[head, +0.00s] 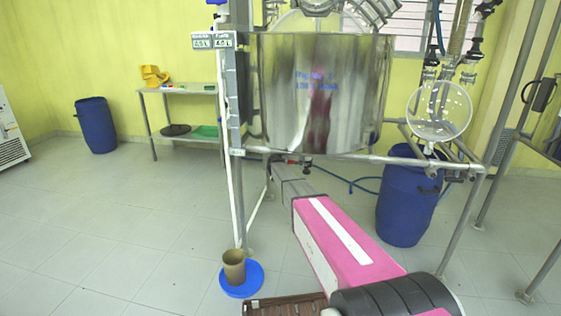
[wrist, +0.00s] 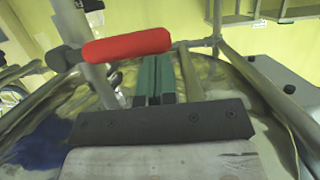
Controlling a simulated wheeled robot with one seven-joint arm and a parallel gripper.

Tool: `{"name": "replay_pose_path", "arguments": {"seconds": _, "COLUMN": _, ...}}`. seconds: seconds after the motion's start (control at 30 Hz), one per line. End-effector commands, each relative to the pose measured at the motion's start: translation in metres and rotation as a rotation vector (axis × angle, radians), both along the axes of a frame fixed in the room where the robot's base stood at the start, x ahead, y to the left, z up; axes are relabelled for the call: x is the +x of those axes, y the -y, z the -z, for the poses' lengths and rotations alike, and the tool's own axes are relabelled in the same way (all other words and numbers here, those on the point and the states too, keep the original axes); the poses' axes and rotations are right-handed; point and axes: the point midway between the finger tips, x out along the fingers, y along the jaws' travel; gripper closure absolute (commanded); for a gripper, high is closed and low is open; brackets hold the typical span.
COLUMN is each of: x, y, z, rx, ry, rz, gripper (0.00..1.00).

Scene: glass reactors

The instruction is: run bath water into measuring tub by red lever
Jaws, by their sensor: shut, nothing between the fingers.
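The steel bath (head: 322,95) stands in a metal frame. The red lever (wrist: 127,45) is close and large in the wrist view, lying nearly level; it shows as a small red piece under the bath in the head view (head: 293,162). My gripper (wrist: 153,68) has its green fingers together, with nothing between them. The fingertips appear just below and beside the lever's right half; I cannot tell whether they touch it. A brown tub (head: 234,262), perhaps the measuring tub, stands upright on a blue disc (head: 241,283). No running water is visible.
A display (head: 214,41) is mounted on the frame's left post. Blue barrels stand at right (head: 405,205) and far left (head: 96,125). A side table (head: 178,90) is against the wall. Frame bars surround the lever. The floor at left is clear.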

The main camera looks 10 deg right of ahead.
Motion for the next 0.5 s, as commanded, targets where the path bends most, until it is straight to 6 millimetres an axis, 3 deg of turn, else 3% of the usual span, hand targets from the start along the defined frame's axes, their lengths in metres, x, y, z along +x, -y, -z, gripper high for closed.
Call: {"name": "replay_pose_path", "arguments": {"seconds": 0.5, "x": 0.0008, "y": -0.0016, "z": 0.0091, "rx": -0.076, "ry": -0.025, "rz": 0.0, "gripper": 1.0}}
